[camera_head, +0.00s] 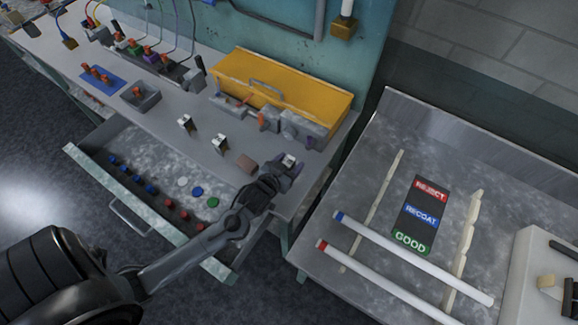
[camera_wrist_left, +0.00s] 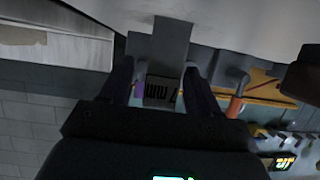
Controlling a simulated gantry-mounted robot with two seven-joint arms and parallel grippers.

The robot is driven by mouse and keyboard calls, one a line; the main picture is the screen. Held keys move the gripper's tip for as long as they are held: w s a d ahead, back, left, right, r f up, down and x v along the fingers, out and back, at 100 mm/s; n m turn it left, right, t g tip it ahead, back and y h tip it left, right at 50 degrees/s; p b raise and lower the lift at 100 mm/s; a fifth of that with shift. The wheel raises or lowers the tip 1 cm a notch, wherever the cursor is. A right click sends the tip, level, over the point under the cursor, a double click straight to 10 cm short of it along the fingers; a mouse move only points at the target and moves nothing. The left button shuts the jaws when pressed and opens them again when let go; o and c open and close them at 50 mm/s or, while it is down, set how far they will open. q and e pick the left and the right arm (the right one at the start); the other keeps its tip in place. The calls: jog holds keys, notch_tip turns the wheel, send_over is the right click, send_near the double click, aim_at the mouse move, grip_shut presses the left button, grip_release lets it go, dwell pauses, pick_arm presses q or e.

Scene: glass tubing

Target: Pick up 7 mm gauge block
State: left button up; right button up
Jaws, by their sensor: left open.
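Small metal gauge blocks with pale tops stand in a row on the bench: one at the left (camera_head: 186,123), one in the middle (camera_head: 220,143) and one at the right (camera_head: 289,160). I cannot read their sizes, so I cannot tell which is 7 mm. My left gripper (camera_head: 285,172) is open, with its fingers around the right block. In the left wrist view a grey block (camera_wrist_left: 172,42) with dark markings on its lower part shows between the fingers of the left gripper (camera_wrist_left: 160,88). I cannot tell whether the fingers touch it. My right gripper is not in view.
A brown block (camera_head: 246,164) sits just left of my gripper. A yellow case (camera_head: 282,83) and grey fixtures (camera_head: 303,130) stand behind. An open drawer (camera_head: 150,172) with coloured pieces lies in front. A separate metal table (camera_head: 370,275) with white tubes is at the right.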

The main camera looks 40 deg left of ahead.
pick_arm(q)
jog(key=c, duration=1.1)
jog(key=shift+r, duration=0.1)
